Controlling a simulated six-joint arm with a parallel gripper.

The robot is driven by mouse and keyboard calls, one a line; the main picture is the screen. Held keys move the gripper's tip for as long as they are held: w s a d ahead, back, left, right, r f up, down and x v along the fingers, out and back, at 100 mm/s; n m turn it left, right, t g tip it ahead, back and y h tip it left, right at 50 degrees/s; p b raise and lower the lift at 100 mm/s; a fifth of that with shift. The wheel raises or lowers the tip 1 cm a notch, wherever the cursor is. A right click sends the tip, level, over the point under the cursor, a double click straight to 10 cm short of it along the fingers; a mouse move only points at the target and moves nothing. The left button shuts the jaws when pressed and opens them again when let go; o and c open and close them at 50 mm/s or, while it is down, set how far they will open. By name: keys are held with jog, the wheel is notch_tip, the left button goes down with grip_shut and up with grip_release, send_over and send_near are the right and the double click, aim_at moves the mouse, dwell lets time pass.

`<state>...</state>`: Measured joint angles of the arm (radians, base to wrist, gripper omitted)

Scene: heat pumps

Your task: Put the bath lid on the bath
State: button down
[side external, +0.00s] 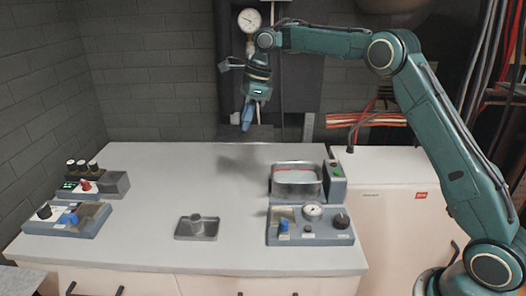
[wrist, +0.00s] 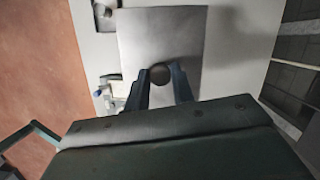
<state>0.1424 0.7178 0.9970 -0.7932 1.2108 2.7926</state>
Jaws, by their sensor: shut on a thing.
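The bath lid (wrist: 182,32) is a flat grey metal plate with a round dark knob (wrist: 160,74). My gripper (wrist: 160,88) is shut on this knob in the wrist view. In the side external view my gripper (side external: 246,124) points down and holds the lid (side external: 258,133) level above the back of the worktop, with a shadow below it. The bath (side external: 297,188) is an open metal basin with pale liquid at the right of the worktop. The lid is up and to the left of it in the picture, apart from it.
A control panel with a gauge (side external: 310,226) lies in front of the bath, and a grey box (side external: 335,183) stands at its right. A small dark tray with a stub (side external: 197,229) sits front centre. Panels with knobs (side external: 68,219) are at the left. The middle worktop is clear.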

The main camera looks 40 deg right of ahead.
jog(key=s+d+f, duration=0.6)
jog(key=s+d, duration=0.4)
jog(key=shift+s+d+f, duration=0.2)
jog(key=shift+s, duration=0.1)
jog(key=shift+f, duration=0.1)
jog(key=shift+f, duration=2)
jog(key=shift+f, duration=0.8)
dwell(1.3)
jog(key=c, duration=1.1)
grip_release()
